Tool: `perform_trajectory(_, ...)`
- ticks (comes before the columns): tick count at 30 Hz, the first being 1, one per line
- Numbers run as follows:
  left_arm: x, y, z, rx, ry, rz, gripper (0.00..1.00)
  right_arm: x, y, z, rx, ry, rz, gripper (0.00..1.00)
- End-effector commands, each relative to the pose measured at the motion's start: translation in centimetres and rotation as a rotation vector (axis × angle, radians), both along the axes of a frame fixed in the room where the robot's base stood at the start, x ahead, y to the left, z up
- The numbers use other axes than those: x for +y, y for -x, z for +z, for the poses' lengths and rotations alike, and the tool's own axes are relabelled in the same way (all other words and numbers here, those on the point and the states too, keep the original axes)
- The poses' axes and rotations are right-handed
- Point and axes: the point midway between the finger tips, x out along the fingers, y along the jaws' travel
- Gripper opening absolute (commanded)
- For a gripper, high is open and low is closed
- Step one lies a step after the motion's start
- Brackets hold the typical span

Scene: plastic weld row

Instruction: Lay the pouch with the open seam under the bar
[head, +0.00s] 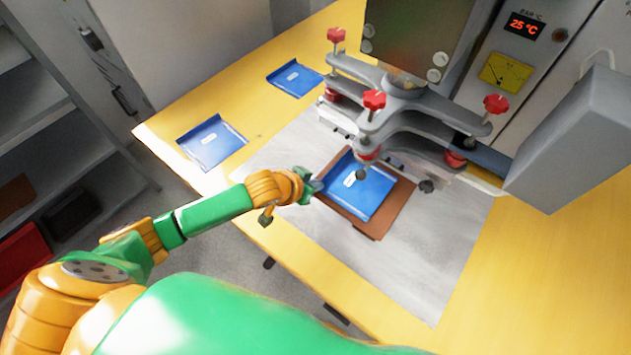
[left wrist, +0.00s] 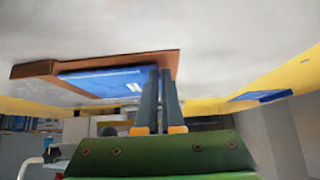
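A blue pouch (head: 365,188) with a small white label lies flat on a brown pad (head: 384,222), at the front of the grey press with the bar (head: 425,125). The pouch's far edge is close to the press arms. It also shows in the left wrist view (left wrist: 100,82), on the brown pad (left wrist: 40,68). My left gripper (head: 316,186) is at the left edge of the pad and pouch. Its two fingers (left wrist: 160,72) are close together with a narrow gap; whether they pinch the pouch edge is unclear. Which pouch edge is open is too small to tell. My right gripper is out of view.
Two more blue pouches, one nearer (head: 212,143) and one farther (head: 295,80), lie on the yellow table (head: 262,125) to the left. A grey metal plate (head: 425,270) lies under the pad. Red knobs (head: 374,99) stick up from the press. A grey box (head: 570,140) stands right.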

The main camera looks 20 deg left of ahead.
Motion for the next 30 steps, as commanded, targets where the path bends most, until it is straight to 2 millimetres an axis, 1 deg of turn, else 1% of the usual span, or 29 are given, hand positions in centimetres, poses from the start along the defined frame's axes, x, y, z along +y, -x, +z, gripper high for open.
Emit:
perform_trajectory(13, 0.0, -0.03, 0.05, -0.001, 0.0, 0.0, 0.0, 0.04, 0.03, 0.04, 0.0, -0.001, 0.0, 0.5)
perform_trajectory(23, -0.01, 0.03, 0.19, 0.0, 0.002, 0.002, 0.0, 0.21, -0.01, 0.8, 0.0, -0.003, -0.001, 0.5)
perform_trajectory(30, 0.0, 0.04, 0.06, -0.001, 0.001, 0.001, 0.0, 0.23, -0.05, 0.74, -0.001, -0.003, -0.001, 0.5)
